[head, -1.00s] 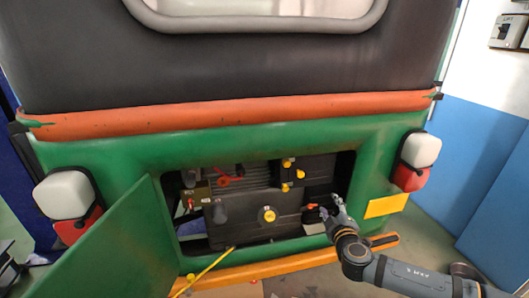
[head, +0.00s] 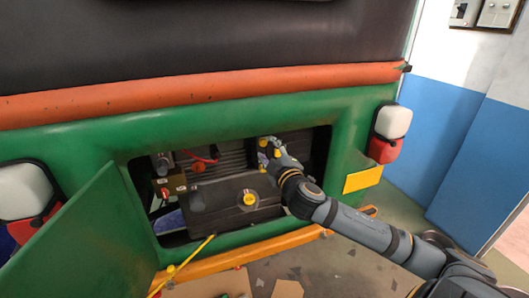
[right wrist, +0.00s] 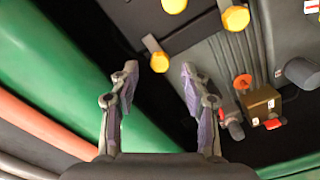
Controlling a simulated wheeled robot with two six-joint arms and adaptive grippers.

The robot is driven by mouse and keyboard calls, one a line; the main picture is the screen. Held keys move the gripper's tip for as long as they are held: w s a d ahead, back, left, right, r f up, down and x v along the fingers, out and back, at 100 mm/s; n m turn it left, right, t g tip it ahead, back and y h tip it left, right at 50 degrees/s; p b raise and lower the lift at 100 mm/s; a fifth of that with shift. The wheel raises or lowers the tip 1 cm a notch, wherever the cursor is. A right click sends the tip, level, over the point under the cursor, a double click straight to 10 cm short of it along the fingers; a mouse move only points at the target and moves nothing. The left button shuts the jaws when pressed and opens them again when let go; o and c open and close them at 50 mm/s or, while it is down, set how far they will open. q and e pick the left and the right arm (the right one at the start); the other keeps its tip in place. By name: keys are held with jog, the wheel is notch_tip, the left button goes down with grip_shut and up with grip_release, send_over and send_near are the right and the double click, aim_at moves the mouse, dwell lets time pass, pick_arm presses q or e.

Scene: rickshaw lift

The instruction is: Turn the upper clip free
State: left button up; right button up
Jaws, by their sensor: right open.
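Several yellow clip knobs sit at the upper right of the open engine bay. In the head view one (head: 263,142) shows left of my right gripper (head: 275,155); I cannot tell for sure which is the upper clip. In the right wrist view, one yellow knob (right wrist: 159,62) lies in line with the gap between the open fingertips of my right gripper (right wrist: 158,72). Two more yellow knobs (right wrist: 236,18) show beyond it. The fingers appear apart from the knobs and hold nothing. The gripper partly hides the clips in the head view. My left gripper is not in view.
The green body panel (head: 345,135) frames the bay closely. An open green door (head: 85,235) hangs at the left. A yellow knob (head: 250,199) sits on a dark cover lower in the bay. A yellow rod (head: 185,262) leans at the front. A red part (head: 198,167) is to the left.

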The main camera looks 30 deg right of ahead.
aim_at(264, 143)
jog(key=x, duration=0.2)
jog(key=shift+w+r+p, duration=0.15)
jog(key=shift+w+p, duration=0.15)
jog(key=shift+p, duration=0.05)
jog(key=shift+w, duration=0.5)
jog(key=shift+s, duration=0.1)
grip_shut()
